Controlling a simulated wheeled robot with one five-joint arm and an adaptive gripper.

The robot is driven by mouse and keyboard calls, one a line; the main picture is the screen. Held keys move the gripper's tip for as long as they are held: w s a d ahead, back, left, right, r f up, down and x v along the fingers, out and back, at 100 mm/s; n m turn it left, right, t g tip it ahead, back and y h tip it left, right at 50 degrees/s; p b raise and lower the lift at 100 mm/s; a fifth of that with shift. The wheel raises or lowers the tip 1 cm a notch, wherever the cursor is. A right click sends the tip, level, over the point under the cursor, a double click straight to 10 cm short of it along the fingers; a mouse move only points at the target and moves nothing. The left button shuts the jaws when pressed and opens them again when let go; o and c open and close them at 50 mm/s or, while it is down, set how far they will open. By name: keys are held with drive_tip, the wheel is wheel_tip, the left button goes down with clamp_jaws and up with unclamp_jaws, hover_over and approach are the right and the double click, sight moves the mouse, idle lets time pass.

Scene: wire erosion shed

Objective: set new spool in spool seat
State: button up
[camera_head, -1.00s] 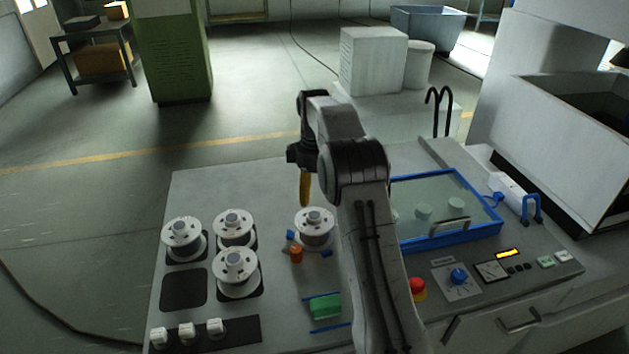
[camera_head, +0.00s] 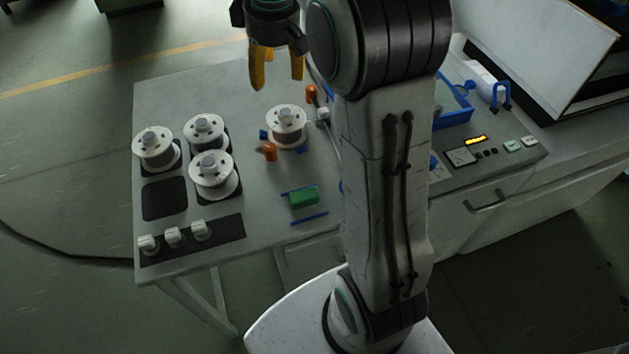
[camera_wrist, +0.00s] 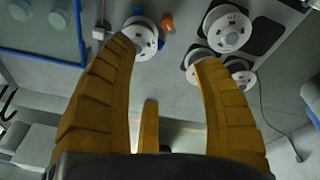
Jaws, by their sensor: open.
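My gripper (camera_head: 277,78) is open and empty, its yellow-orange fingers pointing down above the far part of the bench. In the wrist view my gripper (camera_wrist: 165,52) spans the lower picture with fingers wide apart. A white flanged spool (camera_head: 286,122) stands upright below it, with small blue blocks (camera_head: 263,135) around its base. That spot may be the spool seat; its surface is hidden under the spool. This spool also shows in the wrist view (camera_wrist: 146,42), partly behind the left fingertip. Three similar spools (camera_head: 157,145) (camera_head: 206,131) (camera_head: 212,174) stand on dark pads at the left.
One dark pad (camera_head: 165,200) is empty. An orange knob (camera_head: 270,152) is close before the lone spool, and another orange piece (camera_head: 311,93) is behind it. A green block (camera_head: 303,198) lies nearer, and small white blocks (camera_head: 173,235) line the front left edge.

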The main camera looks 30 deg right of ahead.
drive_tip(key=s+a+f+m+t, duration=0.1)
drive_tip(key=s+a+f+m, duration=0.1)
drive_tip(key=s, duration=1)
drive_tip(key=s+a+f+m+t, duration=0.1)
drive_tip(key=s+a+f+m, duration=0.1)
drive_tip(key=s, duration=1)
drive_tip(key=shift+a+f+t, duration=0.25)
drive_tip(key=shift+a+t, duration=0.15)
drive_tip(key=shift+a, duration=0.4)
drive_tip(key=shift+f+b, duration=0.6)
drive_tip(key=shift+f, duration=0.05)
